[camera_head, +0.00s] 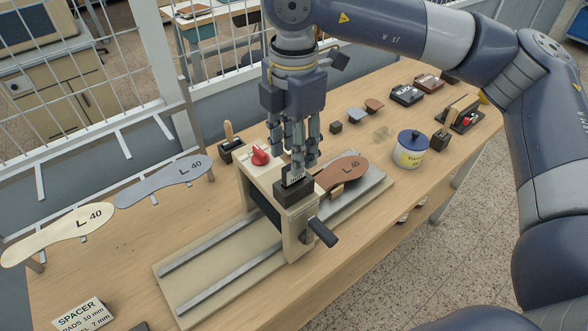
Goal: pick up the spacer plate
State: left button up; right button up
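A card reading "SPACER" (80,315) stands at the lower left, cut by the picture's bottom edge. A dark flat piece (139,326) beside it is mostly out of frame; I cannot tell whether it is the spacer plate. My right gripper (298,166) points down over the black block (295,193) on top of the cream stamping press (301,226). Its fingertips are close to the block's top, and they overlap there, so I cannot tell whether they touch or hold anything. My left gripper is out of view.
A brown insole marked L 40 (343,173) lies on the press's right side. Rails (222,284) run along its base. A yellow-labelled jar (410,150) and several small items stand on the table's right. A black lever (322,232) sticks out in front.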

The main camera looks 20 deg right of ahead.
aim_at(294, 180)
jog(key=shift+w+f+p, duration=0.15)
jog(key=shift+f+p, duration=0.75)
jog(key=shift+p, duration=0.05)
notch_tip(294, 180, down, 3)
jog(key=shift+d+r+p, duration=0.1)
jog(key=shift+r+p, duration=0.05)
jog(key=shift+p, duration=0.35)
jog(key=shift+c, duration=0.6)
grip_shut()
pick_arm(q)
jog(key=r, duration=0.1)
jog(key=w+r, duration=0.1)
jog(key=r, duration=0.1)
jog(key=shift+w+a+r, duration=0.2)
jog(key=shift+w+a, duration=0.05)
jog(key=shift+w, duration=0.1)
